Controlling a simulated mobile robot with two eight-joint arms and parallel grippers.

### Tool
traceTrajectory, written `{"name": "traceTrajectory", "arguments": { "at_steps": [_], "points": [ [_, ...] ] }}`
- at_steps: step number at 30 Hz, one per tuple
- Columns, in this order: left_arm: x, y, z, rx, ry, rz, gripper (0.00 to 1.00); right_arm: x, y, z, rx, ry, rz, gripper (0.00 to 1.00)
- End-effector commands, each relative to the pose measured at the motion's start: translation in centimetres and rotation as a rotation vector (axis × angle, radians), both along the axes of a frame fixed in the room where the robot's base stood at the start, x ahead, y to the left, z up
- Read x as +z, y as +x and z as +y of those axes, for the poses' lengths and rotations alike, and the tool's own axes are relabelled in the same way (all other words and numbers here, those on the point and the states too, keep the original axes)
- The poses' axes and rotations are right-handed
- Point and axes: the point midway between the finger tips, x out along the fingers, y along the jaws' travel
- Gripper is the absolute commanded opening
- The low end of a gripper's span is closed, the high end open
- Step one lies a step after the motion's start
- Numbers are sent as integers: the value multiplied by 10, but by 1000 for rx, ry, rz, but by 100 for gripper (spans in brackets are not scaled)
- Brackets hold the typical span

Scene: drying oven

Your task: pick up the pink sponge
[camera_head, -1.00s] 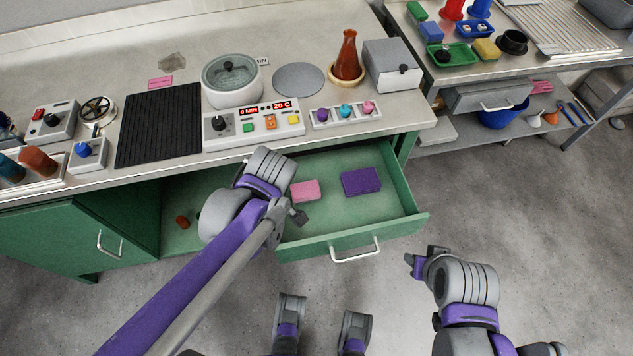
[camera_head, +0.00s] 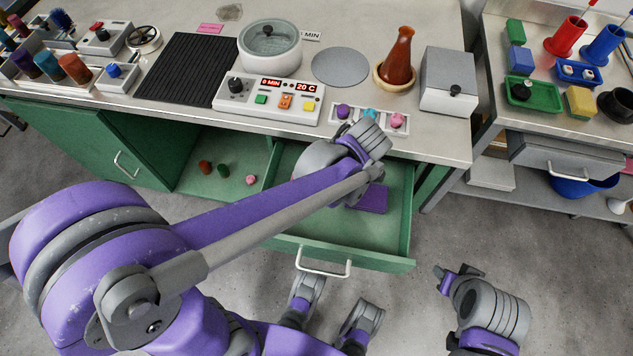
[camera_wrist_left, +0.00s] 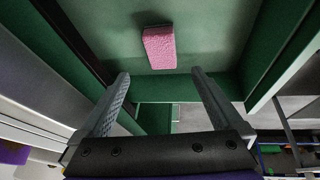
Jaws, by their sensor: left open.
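The pink sponge (camera_wrist_left: 159,47) lies on the green drawer floor in the left wrist view, ahead of my fingertips and roughly centred between them. My left gripper (camera_wrist_left: 160,76) is open and empty, with a finger on each side of the picture. In the head view my left arm reaches over the open green drawer (camera_head: 340,252), and its wrist hides the pink sponge and the fingers. My right gripper (camera_head: 459,270) hangs over the floor to the right of the drawer, away from the sponge; its jaw opening is unclear.
A purple sponge (camera_head: 374,199) lies in the same drawer, partly behind my left wrist. An open cabinet space with small items is left of the drawer.

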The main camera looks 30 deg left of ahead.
Motion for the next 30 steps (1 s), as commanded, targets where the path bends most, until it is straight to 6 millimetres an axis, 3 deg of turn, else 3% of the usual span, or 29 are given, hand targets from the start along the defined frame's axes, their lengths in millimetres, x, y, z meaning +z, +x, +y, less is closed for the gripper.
{"name": "traceTrajectory", "arguments": {
  "at_steps": [5, 12, 20, 30],
  "points": [
    [-7, 1, 2, 20, 4, -5, 100, -3, 0, 0, 0, 0, 1, 45],
    [-42, 4, 17, 20, 5, -4, 100, -14, 0, 0, 0, 0, 5, 45],
    [-61, 4, 26, 20, 4, -5, 100, -20, 0, 0, 0, 0, 7, 45],
    [-100, 3, 43, 19, 4, -5, 100, -35, 0, 0, 0, 0, 12, 45]
  ]
}}
